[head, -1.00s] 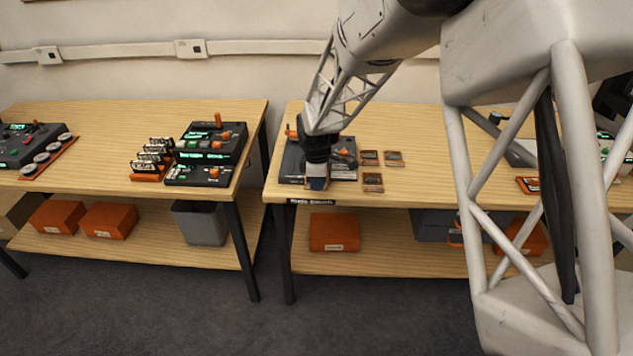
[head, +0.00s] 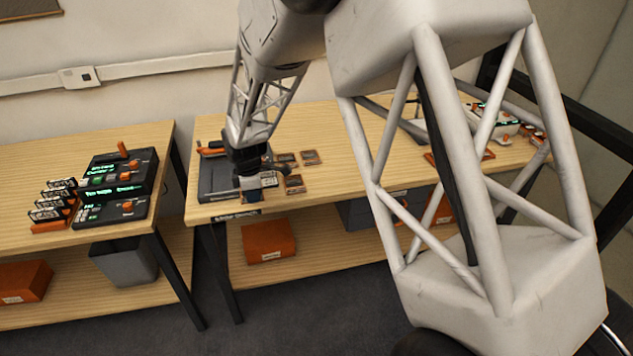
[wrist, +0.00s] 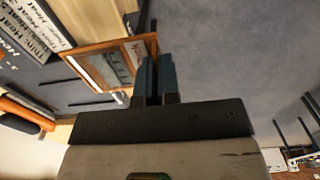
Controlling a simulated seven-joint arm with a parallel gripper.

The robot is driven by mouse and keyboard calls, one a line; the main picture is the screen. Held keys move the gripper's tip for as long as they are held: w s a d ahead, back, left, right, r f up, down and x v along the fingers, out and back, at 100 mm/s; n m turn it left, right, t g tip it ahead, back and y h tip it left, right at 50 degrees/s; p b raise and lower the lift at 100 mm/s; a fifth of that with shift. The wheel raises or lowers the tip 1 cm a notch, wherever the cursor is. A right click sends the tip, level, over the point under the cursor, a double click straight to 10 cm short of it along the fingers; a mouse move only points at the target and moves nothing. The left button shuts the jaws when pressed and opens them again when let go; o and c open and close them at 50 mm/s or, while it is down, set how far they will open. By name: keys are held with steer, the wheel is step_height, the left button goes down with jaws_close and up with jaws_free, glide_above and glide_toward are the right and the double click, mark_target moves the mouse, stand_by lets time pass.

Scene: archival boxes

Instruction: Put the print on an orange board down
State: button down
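The print on an orange board (wrist: 104,66) is at upper left of centre in the wrist view. Its orange border surrounds a grey picture with a pale strip. Its right end meets the fingertips of my gripper (wrist: 157,68), which are close together and appear shut on it; the fingers hide the contact. Whether the print touches anything below cannot be told.
Several small orange-edged pieces, one of them a near piece (head: 294,184), lie right of my gripper. An orange box (head: 268,241) sits on the shelf below. Black devices (head: 118,175) stand on the left table. Bare wood lies right of the small pieces.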

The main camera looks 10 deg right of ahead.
steer(key=s+d+f, duration=0.1)
steer(key=s+d, duration=0.2)
steer(key=d, duration=0.8)
steer(key=s+d+f, duration=0.1)
steer(key=s+d, duration=0.3)
steer(key=d, duration=0.7)
steer(key=shift+f, duration=0.15)
steer(key=shift+w+d, duration=0.1)
glide_above(324, 189)
steer(key=shift+f, duration=0.75)
steer(key=shift+f, duration=0.1)
steer(key=shift+f, duration=1.65)
steer(key=shift+f, duration=0.15)
steer(key=c, duration=1.3)
jaws_free()
steer(key=shift+c, duration=0.2)
